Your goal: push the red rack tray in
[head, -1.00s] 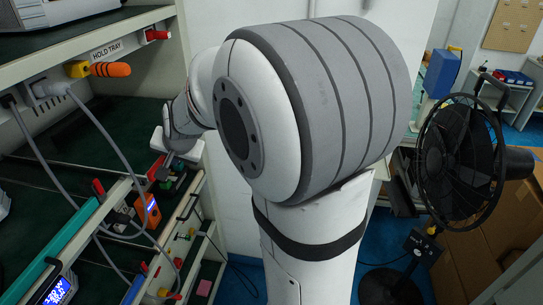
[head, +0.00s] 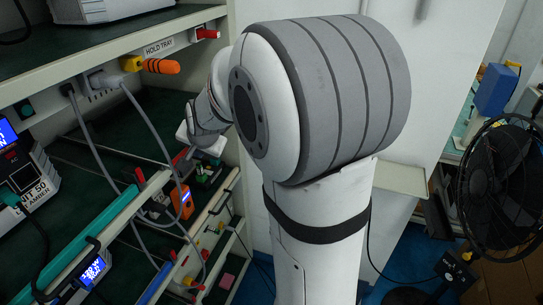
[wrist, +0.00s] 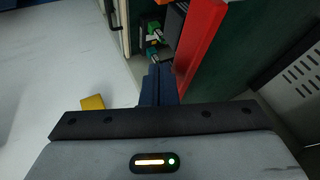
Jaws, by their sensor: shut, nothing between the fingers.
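The red rack tray (wrist: 203,40) shows in the wrist view as a long red edge running up and away, with dark green surface to its right. My gripper (wrist: 160,72) has its dark blue fingers together and empty. The fingertips are at the left of the red edge's near end; I cannot tell whether they touch it. In the head view my wrist (head: 207,140) is beside the rack, and the fingers are hard to make out. I cannot pick out the red tray for certain in the head view.
The rack has a teal rail (head: 92,238), hanging grey cables (head: 152,130) and an orange meter (head: 181,202). A HOLD TRAY label (head: 159,47) is on the upper shelf. A black fan (head: 500,180) stands at right. A grey vented case (wrist: 300,75) is right of the tray.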

